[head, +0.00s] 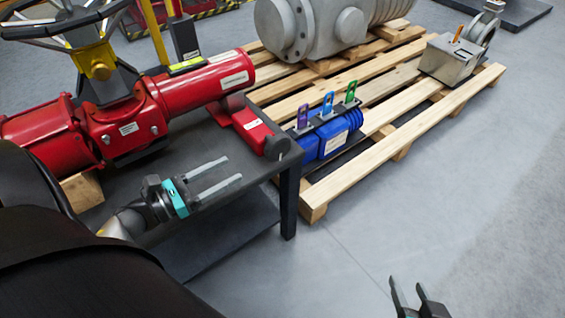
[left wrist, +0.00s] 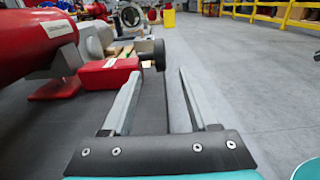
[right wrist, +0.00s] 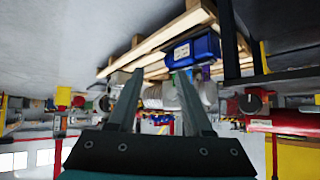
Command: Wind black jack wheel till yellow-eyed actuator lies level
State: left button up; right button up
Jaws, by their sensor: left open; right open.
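The red actuator (head: 130,122) lies on a dark table, a yellow neck (head: 95,62) and large handwheel above it. A yellow strip (head: 187,64) shows behind its cylinder. I cannot tell if it is level. A red jack (head: 246,124) sits under its right end, with the black jack wheel (head: 278,147) at the table corner; the wheel also shows in the left wrist view (left wrist: 159,54). My left gripper (head: 233,169) is open and empty over the table front, short of the wheel. My right gripper (head: 406,283) is open and empty over the floor, far from the table.
A wooden pallet (head: 400,150) behind the table holds a blue block (head: 325,142) with purple, blue and green tags, a grey cylindrical machine (head: 322,25) and a metal box (head: 448,60) with an orange tag. The floor at right is clear.

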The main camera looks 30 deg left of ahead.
pick_arm(q)
jog(key=b, duration=0.2)
send_near(278, 143)
jog(key=w, duration=0.1)
jog(key=w+f, duration=0.1)
jog(key=w, duration=0.1)
jog(key=shift+w+f, duration=0.15)
jog(key=shift+f, duration=0.2)
jog(key=b+x, duration=0.1)
jog(key=x, duration=0.5)
jog(key=shift+b+x, duration=0.45)
jog(key=shift+x, duration=0.45)
pick_arm(e)
jog(key=a+r+t+y, duration=0.3)
jog(key=a+r+t, duration=0.1)
jog(key=a+t, duration=0.1)
jog(key=shift+s+r+m+t, duration=0.15)
jog(key=shift+m+t, duration=0.25)
jog(key=shift+t, duration=0.5)
pick_arm(q)
jog(key=shift+r, duration=0.1)
pick_arm(e)
jog(key=shift+a, duration=0.1)
pick_arm(q)
jog(key=shift+c, duration=0.3)
grip_shut()
